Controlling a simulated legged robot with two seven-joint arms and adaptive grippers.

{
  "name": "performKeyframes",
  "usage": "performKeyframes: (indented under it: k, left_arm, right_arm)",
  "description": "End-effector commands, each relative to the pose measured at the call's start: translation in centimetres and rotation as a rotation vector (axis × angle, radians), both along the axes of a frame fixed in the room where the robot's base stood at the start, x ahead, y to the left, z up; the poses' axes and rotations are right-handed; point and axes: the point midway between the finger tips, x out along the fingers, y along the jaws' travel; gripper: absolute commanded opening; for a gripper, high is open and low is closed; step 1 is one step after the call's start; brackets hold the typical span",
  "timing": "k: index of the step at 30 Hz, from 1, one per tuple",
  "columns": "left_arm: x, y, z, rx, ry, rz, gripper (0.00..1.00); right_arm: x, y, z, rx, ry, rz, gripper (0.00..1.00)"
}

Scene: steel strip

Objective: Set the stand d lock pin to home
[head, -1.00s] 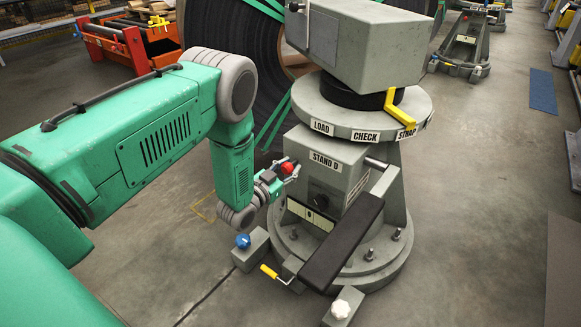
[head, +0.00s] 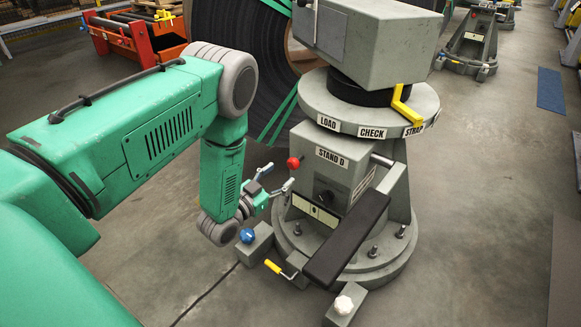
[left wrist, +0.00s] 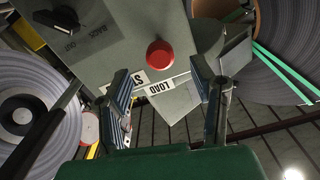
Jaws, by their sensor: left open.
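Stand D (head: 322,180) is a grey pedestal with a "STAND D" label. A round red knob (head: 294,162), seemingly the lock pin's, sticks out at its left side. It also shows in the left wrist view as a red disc (left wrist: 160,54) on the grey housing. My left gripper (head: 279,176) is open and empty, just below and left of the red knob. In the left wrist view its fingers (left wrist: 170,88) are spread, with the knob beyond and between them, apparently untouched. The pin's shaft is hidden behind the knob. My right gripper is in neither view.
A turntable (head: 365,118) marked LOAD, CHECK and STRAP with a yellow pointer (head: 403,103) sits above. A blue knob (head: 247,235), yellow handle (head: 272,266), black pad (head: 347,238) and white knob (head: 343,304) stand low around the base. A large strip coil (head: 240,60) is behind.

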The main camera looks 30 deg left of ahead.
Motion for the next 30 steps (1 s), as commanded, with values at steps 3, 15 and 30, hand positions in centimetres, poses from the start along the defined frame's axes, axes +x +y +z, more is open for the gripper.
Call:
performKeyframes:
  k: [3, 15, 30]
  left_arm:
    - [-2.3, 0.2, -0.1, -0.001, 0.004, 0.001, 0.51]
    - [-4.5, 0.4, 0.0, 0.0, 0.0, 0.0, 0.51]
    - [-4.6, -0.2, -0.7, -0.007, 0.045, 0.002, 0.51]
  right_arm:
    - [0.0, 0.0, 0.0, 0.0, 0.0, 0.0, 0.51]
    - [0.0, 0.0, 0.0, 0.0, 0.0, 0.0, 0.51]
    - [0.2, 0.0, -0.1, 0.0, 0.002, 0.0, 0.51]
